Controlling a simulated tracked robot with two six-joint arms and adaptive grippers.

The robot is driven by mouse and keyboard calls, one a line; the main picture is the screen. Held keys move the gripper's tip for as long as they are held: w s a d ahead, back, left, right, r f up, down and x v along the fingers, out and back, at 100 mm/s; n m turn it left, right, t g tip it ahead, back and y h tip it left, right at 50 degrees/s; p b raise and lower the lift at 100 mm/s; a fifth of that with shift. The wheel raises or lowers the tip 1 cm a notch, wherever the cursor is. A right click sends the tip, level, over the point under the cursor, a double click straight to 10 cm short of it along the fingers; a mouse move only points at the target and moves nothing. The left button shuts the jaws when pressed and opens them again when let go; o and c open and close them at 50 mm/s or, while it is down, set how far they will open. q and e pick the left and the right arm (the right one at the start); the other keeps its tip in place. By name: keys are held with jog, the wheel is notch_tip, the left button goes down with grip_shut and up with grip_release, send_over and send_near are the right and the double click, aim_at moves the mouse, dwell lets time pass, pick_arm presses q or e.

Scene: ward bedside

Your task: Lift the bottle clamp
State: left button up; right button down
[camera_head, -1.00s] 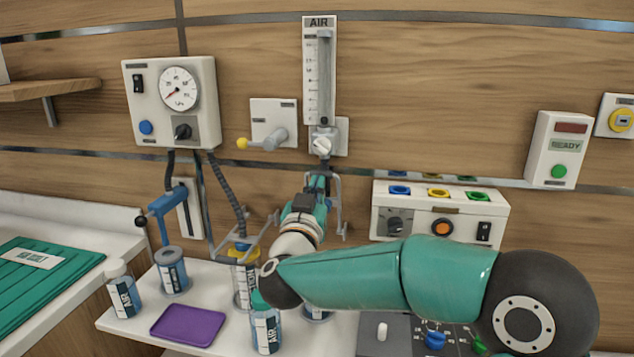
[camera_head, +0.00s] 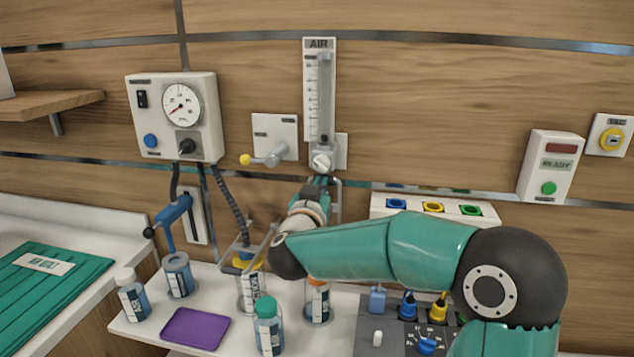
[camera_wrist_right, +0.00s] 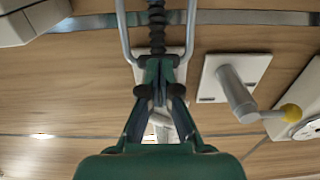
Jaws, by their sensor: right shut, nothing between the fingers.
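A blue lever with a black knob (camera_head: 171,214), which may be the bottle clamp, hangs from a white wall plate above a grey-topped bottle (camera_head: 179,277). A metal wire frame (camera_head: 337,204) hangs below the AIR flowmeter (camera_head: 319,95), and another stands around a yellow-capped bottle (camera_head: 250,289); I cannot tell for sure which is the clamp. My right gripper (camera_head: 320,183) is shut and empty just below the flowmeter's valve, well right of the blue lever. In the right wrist view the gripper (camera_wrist_right: 160,118) has wire rods beside it. My left gripper is not in view.
A green-capped bottle (camera_head: 268,326), an orange-capped bottle (camera_head: 318,301), a white-capped bottle (camera_head: 132,296) and a purple tray (camera_head: 195,328) stand on the white counter. A yellow-knobbed wall lever (camera_head: 265,157) is left of the flowmeter. A gauge box (camera_head: 175,115) hangs at left.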

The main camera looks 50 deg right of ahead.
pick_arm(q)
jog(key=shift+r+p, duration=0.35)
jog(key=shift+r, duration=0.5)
pick_arm(e)
jog(key=shift+w+d+r, duration=0.15)
jog(key=shift+d, duration=0.1)
jog(key=shift+a, duration=0.15)
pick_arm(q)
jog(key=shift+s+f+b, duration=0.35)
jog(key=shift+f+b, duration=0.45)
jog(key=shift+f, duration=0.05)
pick_arm(e)
jog(key=v, duration=1.3)
jog(key=shift+s+a, duration=0.25)
jog(key=shift+a, duration=0.1)
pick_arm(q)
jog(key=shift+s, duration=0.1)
